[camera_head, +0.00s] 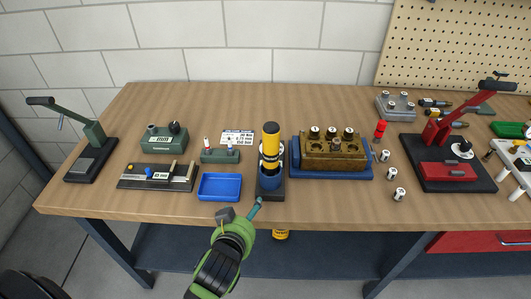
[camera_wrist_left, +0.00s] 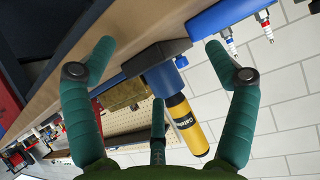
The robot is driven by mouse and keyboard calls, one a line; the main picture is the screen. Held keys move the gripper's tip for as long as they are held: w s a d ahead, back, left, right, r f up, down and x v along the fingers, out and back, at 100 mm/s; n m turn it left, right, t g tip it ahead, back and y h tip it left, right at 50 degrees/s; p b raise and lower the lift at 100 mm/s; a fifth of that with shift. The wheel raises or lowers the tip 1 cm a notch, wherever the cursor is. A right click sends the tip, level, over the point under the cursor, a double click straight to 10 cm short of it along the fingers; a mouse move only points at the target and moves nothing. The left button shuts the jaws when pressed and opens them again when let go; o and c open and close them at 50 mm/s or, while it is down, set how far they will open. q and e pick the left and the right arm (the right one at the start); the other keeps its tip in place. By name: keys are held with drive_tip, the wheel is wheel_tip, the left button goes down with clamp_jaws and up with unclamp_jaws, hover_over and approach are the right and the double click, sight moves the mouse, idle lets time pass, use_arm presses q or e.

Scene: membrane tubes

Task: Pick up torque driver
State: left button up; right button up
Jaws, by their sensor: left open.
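The torque driver (camera_head: 271,137), with a yellow and black body, stands upright in a dark stand with a blue cup (camera_head: 270,181) at the middle of the bench. In the left wrist view the yellow driver body (camera_wrist_left: 188,125) shows tilted, beyond the fingers. My left gripper (camera_head: 241,213) is at the bench's front edge, in front and slightly left of the stand. In the left wrist view its teal fingers (camera_wrist_left: 158,60) are spread, with nothing between them. It is apart from the driver. My right gripper is not in view.
A blue tray (camera_head: 220,187) lies left of the stand. A brown block on a blue base (camera_head: 332,172) stands close on its right. A green press (camera_head: 90,150) is at far left, a red press (camera_head: 455,150) at right. Several small cylinders lie between block and red press.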

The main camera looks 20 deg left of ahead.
sight(273, 145)
use_arm(q)
drive_tip(key=w+d+r+t, duration=0.1)
drive_tip(key=w+r+t, duration=0.1)
drive_tip(key=r, duration=0.2)
drive_tip(key=w+d+r+t, duration=0.1)
drive_tip(key=w+r+t, duration=0.1)
drive_tip(key=r, duration=0.3)
drive_tip(key=w+d+r+t, duration=0.2)
drive_tip(key=r, duration=0.2)
drive_tip(key=shift+w+r+t, duration=0.3)
drive_tip(key=shift+w+r, duration=0.1)
drive_tip(key=w+p, duration=0.1)
drive_tip(key=w, duration=0.1)
drive_tip(key=w+p, duration=0.1)
drive_tip(key=w, duration=0.1)
drive_tip(key=w+a+p, duration=0.1)
drive_tip(key=w, duration=0.1)
drive_tip(key=shift+r, duration=0.3)
drive_tip(key=shift+w+f, duration=0.15)
drive_tip(key=shift+w, duration=0.25)
drive_tip(key=shift+s, duration=0.1)
drive_tip(key=c, duration=1.4)
